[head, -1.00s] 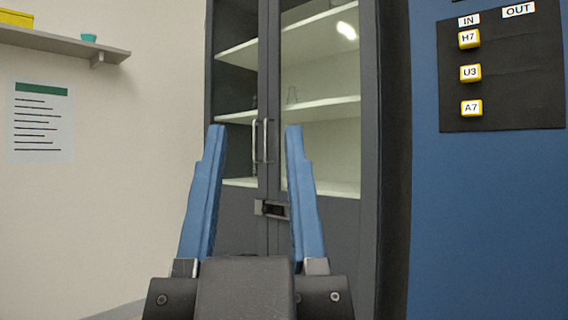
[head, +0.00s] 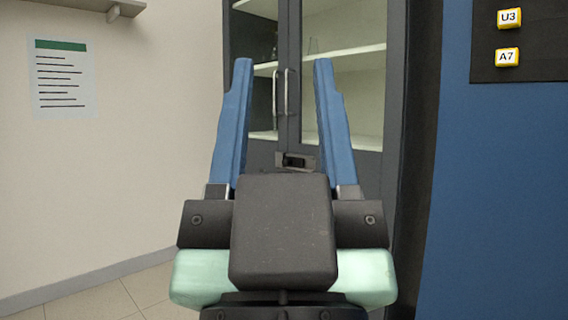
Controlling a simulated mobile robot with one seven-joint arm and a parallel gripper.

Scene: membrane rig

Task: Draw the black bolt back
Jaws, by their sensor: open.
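The black bolt (head: 293,161) sits in a grey metal latch low on the front of the dark grey cabinet (head: 397,100), across the seam between its two doors. The gripper's body covers the area just below it. My gripper (head: 281,62) is open and empty, with its two blue fingers pointing up and away toward the cabinet. In the picture the bolt shows between the fingers, near their bases. I see no contact between the fingers and the bolt. The two cabinet doors are shut, with two upright metal handles (head: 280,93) above the bolt.
A blue wall or panel (head: 500,200) stands close on the right, with a black board (head: 545,45) carrying tags U3 and A7. A pale wall with a printed notice (head: 62,78) and a shelf (head: 105,6) is on the left. Tiled floor shows at lower left.

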